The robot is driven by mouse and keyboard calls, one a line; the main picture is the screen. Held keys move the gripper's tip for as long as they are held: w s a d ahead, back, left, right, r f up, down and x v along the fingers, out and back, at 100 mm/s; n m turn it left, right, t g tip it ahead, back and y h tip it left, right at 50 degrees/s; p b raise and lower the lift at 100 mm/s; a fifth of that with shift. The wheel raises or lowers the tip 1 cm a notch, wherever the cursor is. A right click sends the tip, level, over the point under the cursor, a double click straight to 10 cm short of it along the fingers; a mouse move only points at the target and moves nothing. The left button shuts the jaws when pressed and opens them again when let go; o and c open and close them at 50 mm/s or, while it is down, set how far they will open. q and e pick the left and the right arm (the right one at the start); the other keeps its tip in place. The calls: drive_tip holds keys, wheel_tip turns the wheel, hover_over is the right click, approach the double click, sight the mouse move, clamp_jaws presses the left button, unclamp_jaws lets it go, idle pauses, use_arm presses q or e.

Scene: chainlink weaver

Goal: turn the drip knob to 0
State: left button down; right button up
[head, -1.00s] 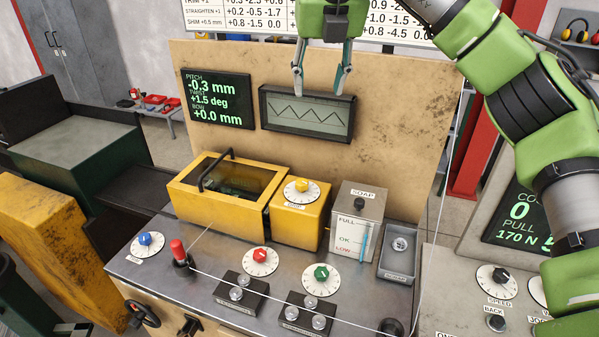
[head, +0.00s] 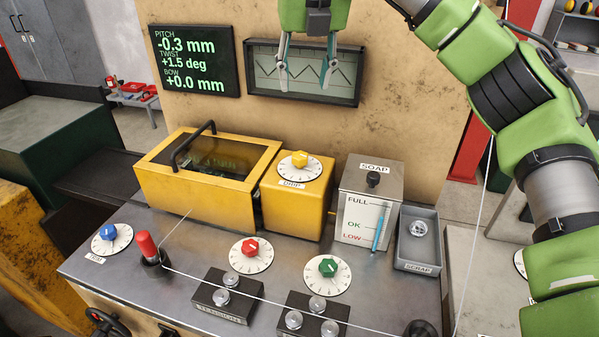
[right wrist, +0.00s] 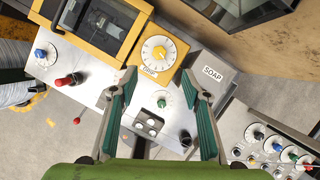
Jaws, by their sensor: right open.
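The drip knob (head: 299,159) is yellow and sits on a white dial on top of a yellow box (head: 285,213) labelled DRIP. It also shows in the right wrist view (right wrist: 158,52), beyond my fingertips and near the middle; its exact setting is too small to read. My right gripper (head: 305,88) is open and empty. In the head view it hangs high above the drip knob, in front of the waveform screen. In the right wrist view its two fingers (right wrist: 162,82) stand wide apart. My left gripper is in neither view.
A yellow lidded box (head: 210,208) with a black handle stands left of the knob. A SOAP box (head: 370,200) stands to its right, then a SCRAP tray (head: 418,266). Red (head: 250,247), green (head: 328,267) and blue (head: 107,232) knobs lie on the bench. A wire crosses in front.

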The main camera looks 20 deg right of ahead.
sight(300, 155)
drive_tip(key=s+b+x, duration=0.1)
drive_tip(key=x, duration=0.6)
drive_tip(key=s+b+x, duration=0.1)
drive_tip(key=x, duration=0.6)
drive_tip(key=f+b+x, duration=0.1)
drive_tip(key=x, duration=0.6)
drive_tip(key=shift+s+a+f, duration=0.2)
drive_tip(key=shift+s, duration=0.2)
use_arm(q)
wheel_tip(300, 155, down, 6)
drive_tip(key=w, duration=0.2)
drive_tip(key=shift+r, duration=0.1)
use_arm(e)
drive_tip(key=c, duration=1.1)
